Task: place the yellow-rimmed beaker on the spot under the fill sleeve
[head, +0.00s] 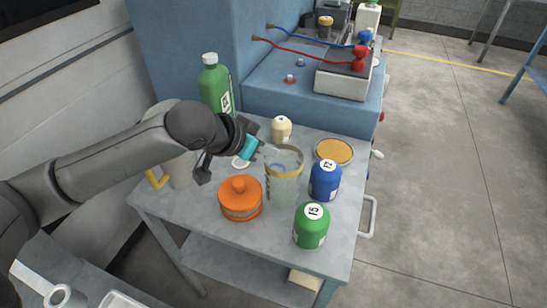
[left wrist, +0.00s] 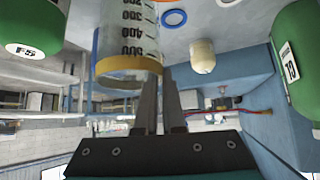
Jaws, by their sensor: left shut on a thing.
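The yellow-rimmed beaker (head: 284,187) is clear, with its yellow band at the top, and looks upright over the middle of the table. My left gripper (head: 262,151) reaches in from the left and is shut on the beaker's wall at the rim. In the left wrist view the beaker (left wrist: 128,40) shows black graduations, and my left gripper's fingers (left wrist: 159,80) meet its yellow rim. I cannot tell whether its base touches the table. A blue ring (left wrist: 174,17) lies on the table beside it. I cannot make out the fill sleeve. My right gripper is not in view.
Close around the beaker stand an orange lidded pot (head: 240,204), a blue jar (head: 324,182), a green jar (head: 311,232), a yellow-topped tin (head: 334,151) and a cream bottle (head: 281,129). A tall green bottle (head: 214,88) stands behind. Red and blue hoses cross the blue bench (head: 262,95).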

